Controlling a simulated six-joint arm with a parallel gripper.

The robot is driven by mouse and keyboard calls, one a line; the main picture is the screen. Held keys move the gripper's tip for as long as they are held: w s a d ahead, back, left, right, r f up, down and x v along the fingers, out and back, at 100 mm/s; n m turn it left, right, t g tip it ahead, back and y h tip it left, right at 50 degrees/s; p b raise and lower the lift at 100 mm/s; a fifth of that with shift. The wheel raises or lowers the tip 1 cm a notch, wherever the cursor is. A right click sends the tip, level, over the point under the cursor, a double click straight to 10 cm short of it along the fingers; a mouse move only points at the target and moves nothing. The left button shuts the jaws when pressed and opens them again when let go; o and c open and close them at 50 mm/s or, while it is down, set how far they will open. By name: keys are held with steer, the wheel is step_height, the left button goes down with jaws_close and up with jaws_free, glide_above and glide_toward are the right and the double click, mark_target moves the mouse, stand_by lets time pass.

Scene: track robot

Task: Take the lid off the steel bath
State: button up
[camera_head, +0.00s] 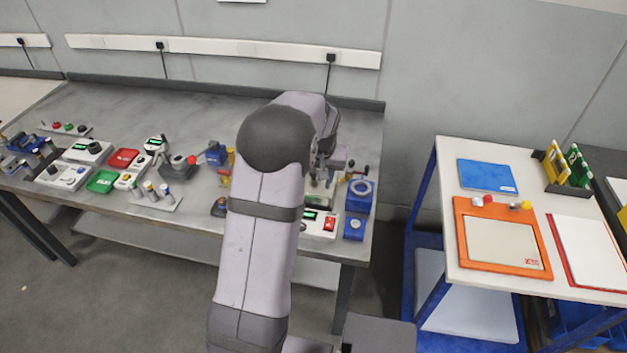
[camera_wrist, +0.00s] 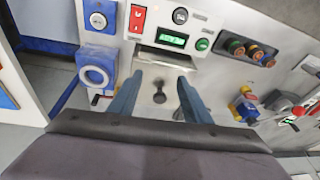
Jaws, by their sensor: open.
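The steel bath shows in the wrist view with a pale control panel (camera_wrist: 205,24) carrying a red switch and a green display. Its grey steel lid (camera_wrist: 150,72) has a dark round knob (camera_wrist: 159,97) standing on it. My gripper (camera_wrist: 160,80) is open, its two blue-grey fingers to the left and right of the knob with gaps between. I cannot tell how far above the lid the fingertips are.
A blue device with a round ring (camera_wrist: 95,75) stands close left of the bath. To the right are coloured terminals (camera_wrist: 250,50) and a yellow-and-blue piece (camera_wrist: 243,106). The bench (camera_head: 210,215) holds several other devices; a side table (camera_head: 450,270) stands apart on the right.

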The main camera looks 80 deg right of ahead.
steer(key=d+r+n, duration=0.2)
steer(key=d+r+n+h, duration=0.1)
steer(key=shift+w+d+r, duration=0.3)
steer(key=shift+w+d, duration=0.1)
steer(key=shift+f, duration=0.1)
steer(key=shift+p+x, duration=0.5)
steer(key=shift+x, duration=0.5)
steer(key=shift+w+d, duration=0.1)
steer(key=shift+p+x, duration=1.5)
steer(key=shift+x, duration=1.05)
steer(key=shift+d, duration=0.1)
steer(key=shift+c, duration=0.2)
